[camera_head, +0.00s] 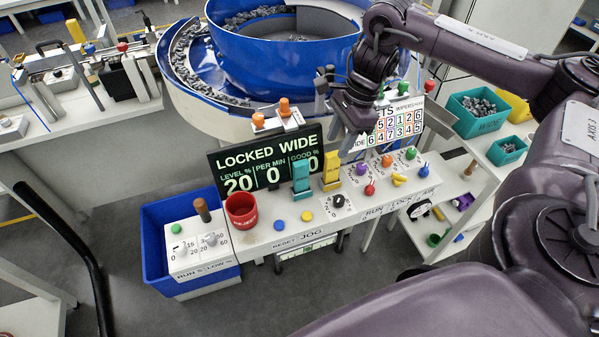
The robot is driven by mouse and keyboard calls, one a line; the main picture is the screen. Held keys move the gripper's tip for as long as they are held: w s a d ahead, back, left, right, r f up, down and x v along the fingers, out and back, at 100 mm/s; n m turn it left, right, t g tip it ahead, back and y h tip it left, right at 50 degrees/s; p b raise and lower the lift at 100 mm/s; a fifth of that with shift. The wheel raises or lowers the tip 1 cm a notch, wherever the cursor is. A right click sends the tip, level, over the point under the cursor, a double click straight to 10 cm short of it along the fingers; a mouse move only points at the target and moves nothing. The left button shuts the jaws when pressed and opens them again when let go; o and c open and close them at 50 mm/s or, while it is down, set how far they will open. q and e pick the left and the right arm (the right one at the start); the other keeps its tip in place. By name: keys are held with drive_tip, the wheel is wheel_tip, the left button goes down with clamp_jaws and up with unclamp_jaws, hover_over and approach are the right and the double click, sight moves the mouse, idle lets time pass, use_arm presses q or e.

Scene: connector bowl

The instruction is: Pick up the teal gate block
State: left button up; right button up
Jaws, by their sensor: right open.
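The teal gate block (301,176) stands upright on the white control panel (262,232), in front of the black display reading "LOCKED WIDE". A yellow block (331,172) stands just to its right. My right gripper (345,125) comes in from the upper right and points down. It is open, above and to the right of the teal block, and apart from it. Nothing shows between its fingers. My left gripper is not in view.
A red cup (241,210) stands on the panel left of the teal block. Several knobs and coloured buttons lie to the right. The large blue bowl feeder (287,60) is behind. A blue bin (155,243) is at the left.

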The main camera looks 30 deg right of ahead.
sight(302, 163)
drive_tip(key=a, duration=0.2)
drive_tip(key=w+a, duration=0.1)
drive_tip(key=a, duration=0.2)
drive_tip(key=w+a, duration=0.1)
drive_tip(key=a, duration=0.1)
drive_tip(key=shift+a, duration=0.3)
drive_tip(key=shift+p+x, duration=0.3)
drive_tip(key=shift+x, duration=0.9)
drive_tip(key=shift+d+f, duration=0.1)
drive_tip(key=shift+f, duration=0.2)
drive_tip(key=shift+c, duration=0.3)
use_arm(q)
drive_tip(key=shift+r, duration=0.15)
use_arm(e)
clamp_jaws()
